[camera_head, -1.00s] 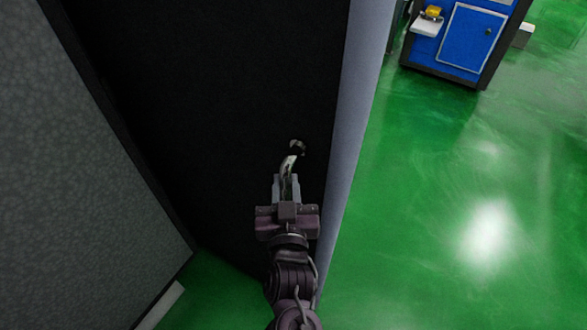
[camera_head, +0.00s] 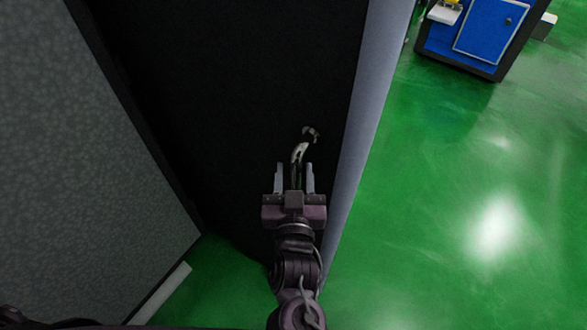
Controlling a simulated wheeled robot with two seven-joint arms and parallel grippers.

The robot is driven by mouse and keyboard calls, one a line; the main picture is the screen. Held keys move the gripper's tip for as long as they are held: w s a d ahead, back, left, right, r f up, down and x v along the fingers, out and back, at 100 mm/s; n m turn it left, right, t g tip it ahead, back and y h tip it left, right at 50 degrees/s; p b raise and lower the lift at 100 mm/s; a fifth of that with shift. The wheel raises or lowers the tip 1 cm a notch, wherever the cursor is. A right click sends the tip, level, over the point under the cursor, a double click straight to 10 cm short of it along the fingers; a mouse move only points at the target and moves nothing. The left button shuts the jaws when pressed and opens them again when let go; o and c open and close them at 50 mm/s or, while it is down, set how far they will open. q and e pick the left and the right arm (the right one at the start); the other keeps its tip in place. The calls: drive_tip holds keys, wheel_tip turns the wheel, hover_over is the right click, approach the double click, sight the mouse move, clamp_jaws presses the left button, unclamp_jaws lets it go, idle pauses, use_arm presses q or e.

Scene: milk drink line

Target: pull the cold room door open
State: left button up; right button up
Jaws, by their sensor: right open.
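The cold room door (camera_head: 225,85) is a tall black panel filling the middle of the head view. Its curved metal handle (camera_head: 300,152) sticks out near the panel's right edge. My right gripper (camera_head: 295,174) is open, with its two fingers on either side of the lower part of the handle. Gaps show between the fingers and the handle, and I cannot tell whether either touches it. My left gripper is out of view.
A grey speckled panel (camera_head: 115,150) stands at the left. A pale lavender strip (camera_head: 362,120) runs along the black panel's right side. Clear green floor (camera_head: 430,220) lies to the right. A blue cabinet (camera_head: 487,32) stands at the top right.

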drive_tip(key=s+p, duration=0.2)
drive_tip(key=s, duration=0.5)
drive_tip(key=shift+d, duration=0.15)
drive_tip(key=shift+r, duration=0.1)
